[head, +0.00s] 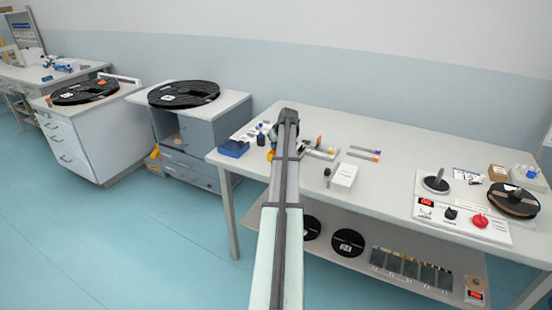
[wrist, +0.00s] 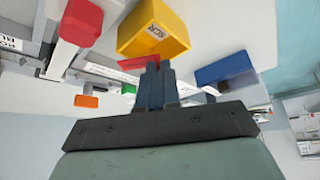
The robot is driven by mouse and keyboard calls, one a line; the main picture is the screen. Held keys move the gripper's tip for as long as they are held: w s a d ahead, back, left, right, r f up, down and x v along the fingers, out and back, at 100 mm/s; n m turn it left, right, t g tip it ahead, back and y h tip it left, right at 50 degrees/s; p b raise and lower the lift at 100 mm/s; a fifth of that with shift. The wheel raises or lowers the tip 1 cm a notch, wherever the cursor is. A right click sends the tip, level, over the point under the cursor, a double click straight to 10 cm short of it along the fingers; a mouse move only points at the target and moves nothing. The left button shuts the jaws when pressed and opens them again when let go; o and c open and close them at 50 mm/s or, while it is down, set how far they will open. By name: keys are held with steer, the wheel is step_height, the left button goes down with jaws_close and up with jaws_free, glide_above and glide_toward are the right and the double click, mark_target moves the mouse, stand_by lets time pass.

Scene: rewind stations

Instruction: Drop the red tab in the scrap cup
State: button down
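The yellow scrap cup (wrist: 160,34), marked "SCR", is at the top middle of the wrist view. In the head view a small part of the yellow cup (head: 271,155) shows just left of my arm. My gripper (wrist: 157,66) has its fingers close together, with their tips near the cup. The thin red tab (wrist: 138,63) is at the fingertips and sticks out to the left, beside the cup in the picture. My fingers look shut on it. In the head view my arm hides the gripper and the tab.
A blue bin (head: 233,148) stands left of the cup, also seen in the wrist view (wrist: 225,69). A red-topped object (wrist: 81,22) is left of the cup in the wrist view. A white box (head: 344,175) stands right of my arm. The rewind station (head: 462,222) is further right.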

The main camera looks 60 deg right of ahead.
steer(key=c, duration=1.3)
jaws_free()
steer(key=shift+o, duration=0.2)
steer(key=v, duration=1.3)
steer(key=shift+r, duration=0.4)
steer(key=shift+s, duration=0.15)
